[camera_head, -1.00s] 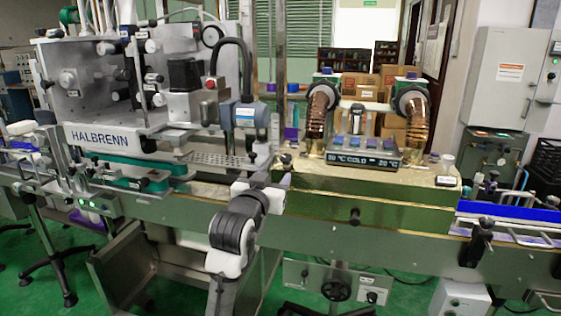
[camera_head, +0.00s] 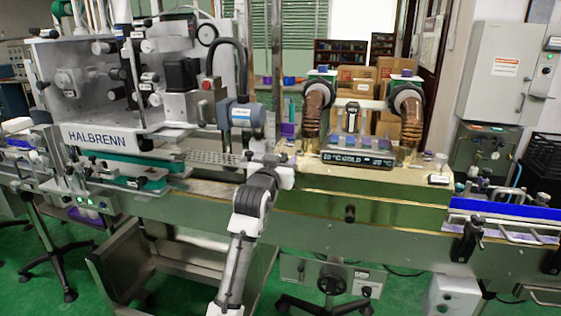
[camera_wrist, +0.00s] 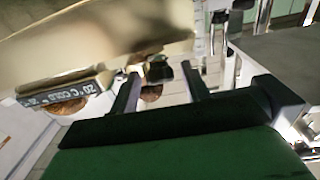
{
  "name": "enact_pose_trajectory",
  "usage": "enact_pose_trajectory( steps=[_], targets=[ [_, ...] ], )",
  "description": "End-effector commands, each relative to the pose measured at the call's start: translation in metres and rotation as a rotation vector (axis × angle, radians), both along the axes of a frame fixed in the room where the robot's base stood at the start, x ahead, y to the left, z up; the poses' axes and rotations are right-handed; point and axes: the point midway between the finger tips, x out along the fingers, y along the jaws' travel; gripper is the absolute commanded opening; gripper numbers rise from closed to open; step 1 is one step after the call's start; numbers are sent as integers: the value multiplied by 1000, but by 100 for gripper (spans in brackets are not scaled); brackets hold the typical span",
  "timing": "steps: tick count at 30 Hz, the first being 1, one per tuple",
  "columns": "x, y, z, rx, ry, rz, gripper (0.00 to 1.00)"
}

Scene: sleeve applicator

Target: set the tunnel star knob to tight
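The tunnel (camera_head: 330,182) is the brassy section of the line with a display (camera_head: 357,159) on top. A black knob (camera_head: 350,213) sits on the front below the tunnel; I cannot tell if it is the star knob or how tight it is. In the wrist view a small dark knob-like part (camera_wrist: 158,70) shows between my fingertips, apparently beyond them. My gripper (camera_wrist: 160,88) is open, with two dark fingers apart and nothing between them. In the head view my gripper (camera_head: 285,165) is at the tunnel's left end, and its fingers are hard to make out.
Two copper ducts (camera_head: 312,112) rise from the tunnel. A blue-edged conveyor (camera_head: 510,211) lies at right. Open green floor shows below the line.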

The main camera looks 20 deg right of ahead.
Motion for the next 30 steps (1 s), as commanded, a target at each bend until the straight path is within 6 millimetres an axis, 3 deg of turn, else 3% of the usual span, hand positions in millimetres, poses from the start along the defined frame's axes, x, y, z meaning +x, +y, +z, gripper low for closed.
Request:
enact_pose_trajectory(
  steps=[1,9,20,30],
  targets=[
    [0,0,0,0,0,0,40],
    [0,0,0,0,0,0,7],
    [1,2,-2,35,-24,-52,7],
    [4,5,-3,164,-111,-257,7]
  ],
)
